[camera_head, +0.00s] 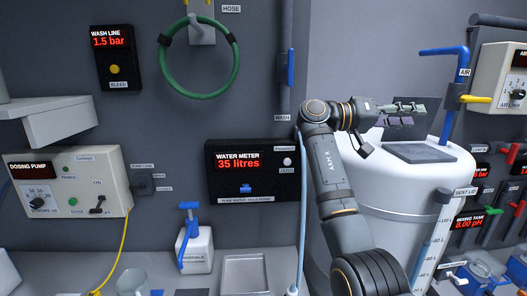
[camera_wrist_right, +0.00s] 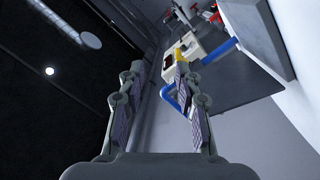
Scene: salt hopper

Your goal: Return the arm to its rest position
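My right arm rises from the lower right of the head view and bends at the elbow. My right gripper (camera_head: 424,107) points right, above the white tank (camera_head: 383,180) and near its dark square hatch (camera_head: 418,152). In the right wrist view the two fingers of the right gripper (camera_wrist_right: 163,108) stand apart with an empty gap between them. Behind the gap is a blue pipe with a yellow handle (camera_wrist_right: 182,54). My left gripper does not show in either view.
A water meter (camera_head: 251,169) reading 35 litres is on the wall left of the arm. A blue air pipe (camera_head: 447,112) stands right of the gripper. A pale hose hangs beside the arm. A tray (camera_head: 244,274) and a blue-topped bottle (camera_head: 196,250) stand on the bench.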

